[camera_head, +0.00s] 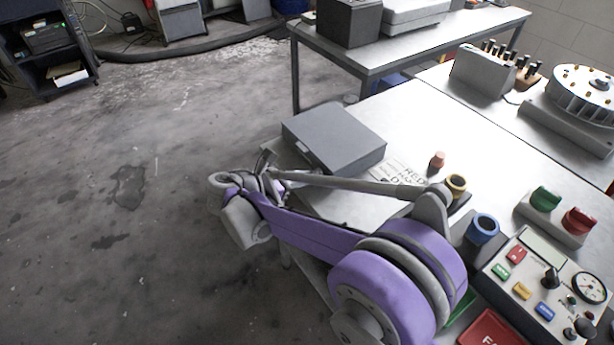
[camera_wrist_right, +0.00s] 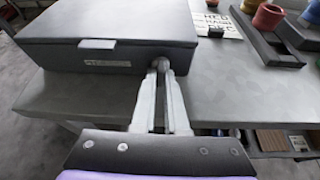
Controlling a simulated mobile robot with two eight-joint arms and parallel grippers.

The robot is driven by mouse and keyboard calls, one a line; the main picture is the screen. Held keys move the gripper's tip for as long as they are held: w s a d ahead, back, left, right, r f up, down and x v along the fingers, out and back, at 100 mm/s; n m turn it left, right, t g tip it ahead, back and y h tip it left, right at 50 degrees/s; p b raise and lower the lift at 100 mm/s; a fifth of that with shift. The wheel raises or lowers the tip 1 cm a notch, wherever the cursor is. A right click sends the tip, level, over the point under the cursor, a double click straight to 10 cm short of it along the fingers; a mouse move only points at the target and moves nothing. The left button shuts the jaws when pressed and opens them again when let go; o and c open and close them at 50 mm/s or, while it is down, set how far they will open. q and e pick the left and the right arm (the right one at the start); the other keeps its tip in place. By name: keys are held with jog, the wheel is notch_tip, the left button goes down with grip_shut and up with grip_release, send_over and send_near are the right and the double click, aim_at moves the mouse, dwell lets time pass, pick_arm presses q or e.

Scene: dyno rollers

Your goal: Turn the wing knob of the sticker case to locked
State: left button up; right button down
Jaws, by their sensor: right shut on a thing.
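The sticker case, a closed dark grey box (camera_head: 335,135), lies on the near left edge of the pale workbench. It fills the upper left of the right wrist view (camera_wrist_right: 110,25), with a small label plate (camera_wrist_right: 107,64) on its front face. My right gripper (camera_wrist_right: 162,72) is at the front face, right of the label, with its fingertips close together on the small grey wing knob (camera_wrist_right: 164,62). The fingers hide most of the knob, so I cannot tell its angle. In the head view my purple arm partly covers this spot. My left gripper is not in view.
A control panel (camera_head: 545,285) sits at the lower right. Open floor lies left of the bench.

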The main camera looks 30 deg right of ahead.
jog(key=shift+n, duration=0.3)
dwell(0.4)
jog(key=c, duration=1.2)
grip_release()
jog(key=p+v, duration=0.1)
jog(key=v, duration=1)
jog(key=shift+w, duration=0.2)
jog(key=shift+d, duration=0.1)
